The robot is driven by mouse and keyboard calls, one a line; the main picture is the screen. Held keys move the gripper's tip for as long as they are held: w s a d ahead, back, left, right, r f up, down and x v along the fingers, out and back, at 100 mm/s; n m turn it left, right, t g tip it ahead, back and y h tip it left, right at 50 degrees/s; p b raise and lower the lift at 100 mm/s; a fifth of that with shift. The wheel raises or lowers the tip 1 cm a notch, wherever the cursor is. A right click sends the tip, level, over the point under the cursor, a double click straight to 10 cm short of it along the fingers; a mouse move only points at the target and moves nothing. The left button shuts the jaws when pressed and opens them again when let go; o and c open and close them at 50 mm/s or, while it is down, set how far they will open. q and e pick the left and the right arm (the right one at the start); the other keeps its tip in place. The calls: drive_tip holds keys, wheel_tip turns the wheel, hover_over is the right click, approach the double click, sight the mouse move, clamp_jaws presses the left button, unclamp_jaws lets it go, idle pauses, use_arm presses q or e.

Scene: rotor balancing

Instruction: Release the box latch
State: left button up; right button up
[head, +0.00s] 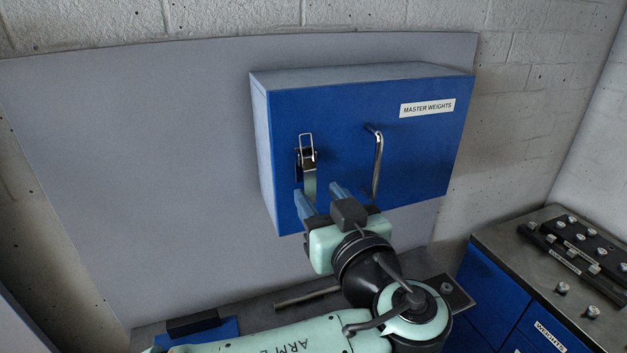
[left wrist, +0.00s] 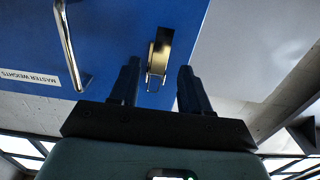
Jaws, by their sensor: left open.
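The box (head: 345,105) is blue-fronted, shut, and fixed to a grey wall panel. Its latch (head: 306,160) is on the left part of the front. A wire loop sticks up at its top and a metal lever points down; I cannot tell if the loop is hooked. My left gripper (head: 316,187) is open and empty, just below and in front of the latch, its fingers pointing at the box. In the left wrist view the latch (left wrist: 158,52) shows between the two fingertips, apart from both. My right gripper is out of view.
At right, a blue cabinet's top (head: 500,240) bears a dark rack (head: 575,247) and several small weights. A bench with a blue mat (head: 205,333) lies below.

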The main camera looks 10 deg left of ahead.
sight(310, 184)
use_arm(q)
drive_tip(key=shift+p+x, duration=0.35)
drive_tip(key=shift+x, duration=1.55)
clamp_jaws()
